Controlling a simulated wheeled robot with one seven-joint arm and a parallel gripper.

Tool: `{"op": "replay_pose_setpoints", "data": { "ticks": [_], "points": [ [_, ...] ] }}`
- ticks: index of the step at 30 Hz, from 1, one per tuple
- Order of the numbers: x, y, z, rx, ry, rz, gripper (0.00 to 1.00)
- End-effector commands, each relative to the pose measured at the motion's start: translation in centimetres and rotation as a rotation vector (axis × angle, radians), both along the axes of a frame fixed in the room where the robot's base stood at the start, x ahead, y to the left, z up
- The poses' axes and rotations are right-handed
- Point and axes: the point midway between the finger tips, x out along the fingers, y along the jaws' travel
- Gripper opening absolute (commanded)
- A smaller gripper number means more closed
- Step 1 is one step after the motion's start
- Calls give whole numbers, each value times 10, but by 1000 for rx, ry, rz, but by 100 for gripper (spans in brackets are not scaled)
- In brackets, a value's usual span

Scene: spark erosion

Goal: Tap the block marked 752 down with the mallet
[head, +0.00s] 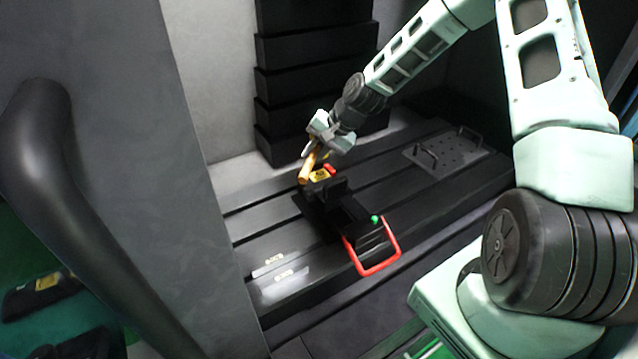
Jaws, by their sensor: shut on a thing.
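My gripper (312,147) is shut on the mallet (307,169), whose orange-brown part hangs below the fingers. The mallet is over the far left end of a black vise (345,212) on the slotted table. Its lower end is close to the vise; I cannot tell whether it touches. A yellow label (320,175) with a red piece beside it shows just right of the mallet. I cannot read 752 anywhere, and the marked block cannot be told apart from the dark vise parts.
The vise has a red loop handle (375,267) and a green knob (375,219) at its near end. Two small pale labels (274,260) lie on the table at front left. A dark plate with handles (446,154) lies at back right.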

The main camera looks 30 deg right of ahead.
Motion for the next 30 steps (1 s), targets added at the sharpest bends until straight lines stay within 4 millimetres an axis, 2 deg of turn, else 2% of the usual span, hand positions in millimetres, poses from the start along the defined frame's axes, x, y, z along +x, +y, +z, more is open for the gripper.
{"op": "replay_pose_setpoints", "data": {
  "ticks": [1, 9, 11, 14, 22, 30],
  "points": [
    [0, 0, -20, 1, 1, 1, 0],
    [0, 1, -85, 1, 0, 1, 0],
    [1, 0, -73, 0, -2, 0, 0],
    [0, 0, -66, -1, -1, 0, 0],
    [1, 0, -23, 0, -2, -1, 0],
    [0, 0, -22, 0, -1, -1, 0]
  ]
}}
